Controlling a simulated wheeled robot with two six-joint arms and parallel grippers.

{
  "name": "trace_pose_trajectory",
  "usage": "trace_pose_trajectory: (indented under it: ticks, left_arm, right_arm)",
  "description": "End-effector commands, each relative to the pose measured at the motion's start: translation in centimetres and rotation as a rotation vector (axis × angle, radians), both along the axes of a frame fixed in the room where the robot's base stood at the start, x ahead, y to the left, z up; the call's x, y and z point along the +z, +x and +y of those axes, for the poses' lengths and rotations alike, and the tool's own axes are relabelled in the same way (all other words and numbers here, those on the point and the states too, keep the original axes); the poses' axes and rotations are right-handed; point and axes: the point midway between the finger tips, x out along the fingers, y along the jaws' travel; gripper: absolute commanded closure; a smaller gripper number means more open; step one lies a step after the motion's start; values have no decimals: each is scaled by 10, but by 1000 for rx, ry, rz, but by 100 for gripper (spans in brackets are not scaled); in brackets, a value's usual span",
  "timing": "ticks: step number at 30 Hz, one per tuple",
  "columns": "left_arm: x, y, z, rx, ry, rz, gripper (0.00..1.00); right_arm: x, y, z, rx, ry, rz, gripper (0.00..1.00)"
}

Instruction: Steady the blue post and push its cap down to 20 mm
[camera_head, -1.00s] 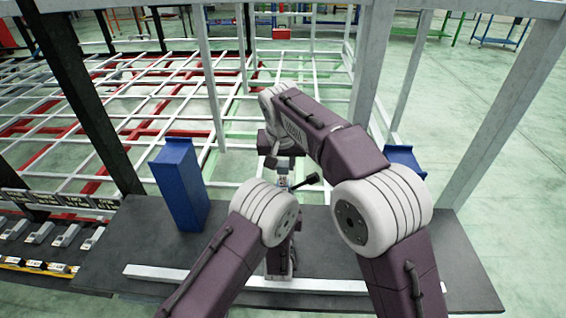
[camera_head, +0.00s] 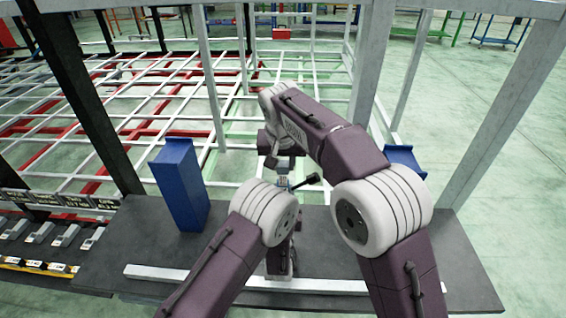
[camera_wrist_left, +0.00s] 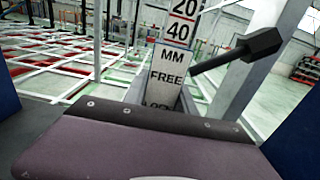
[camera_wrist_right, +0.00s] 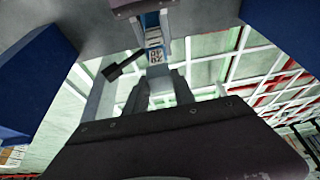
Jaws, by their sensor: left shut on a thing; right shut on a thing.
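The post (camera_head: 283,184) stands between my two arms in the head view, small and mostly covered by them. In the left wrist view its white label face (camera_wrist_left: 171,58) reads 20, 40, MM and FREE, with a lower word cut off. A black-knobbed lever (camera_wrist_left: 250,45) sticks out beside it. My left gripper (camera_wrist_left: 163,95) is shut on the post low down; its fingers are largely hidden in the head view. My right gripper (camera_head: 282,163) is above, pointing down, and shut at the post's top, where the cap itself is hidden. The right wrist view shows its fingers (camera_wrist_right: 160,92).
A tall blue block (camera_head: 182,190) stands left on the dark bench (camera_head: 120,245); another blue block (camera_head: 405,158) is at right, partly behind my arm. A pale bar (camera_head: 330,286) lies along the bench front. Grey frame uprights (camera_head: 373,65) rise behind.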

Motion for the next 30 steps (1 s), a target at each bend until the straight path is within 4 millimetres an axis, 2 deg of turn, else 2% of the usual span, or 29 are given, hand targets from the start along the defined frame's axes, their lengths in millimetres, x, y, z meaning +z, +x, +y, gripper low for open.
trace_pose_trajectory:
  ticks: [1, 5, 10, 17, 18, 19, 20, 30]
  left_arm:
    - [-8, -1, 4, 9, 6, 21, 100]
    - [-8, -1, 4, 10, 6, 21, 100]
    - [-8, -1, 5, 10, 6, 21, 100]
    - [-8, -1, 5, 10, 7, 21, 100]
    - [-8, -1, 5, 11, 7, 21, 100]
    - [-8, -1, 5, 11, 7, 21, 100]
    - [-8, -1, 5, 10, 7, 21, 100]
    - [-8, -1, 3, 5, 7, 20, 100]
  right_arm:
    - [-1, 0, -2, -2, -6, 1, 100]
    - [-5, 0, -3, -3, -7, 3, 100]
    - [-24, 0, -3, -1, -8, 3, 100]
    - [-25, 1, -3, -2, -8, 2, 100]
    - [-25, 1, -3, -2, -8, 2, 58]
    - [-25, 1, -3, -2, -8, 2, 50]
    - [-25, 1, -3, -2, -7, 2, 47]
    - [-19, -1, -1, -1, -2, -1, 47]
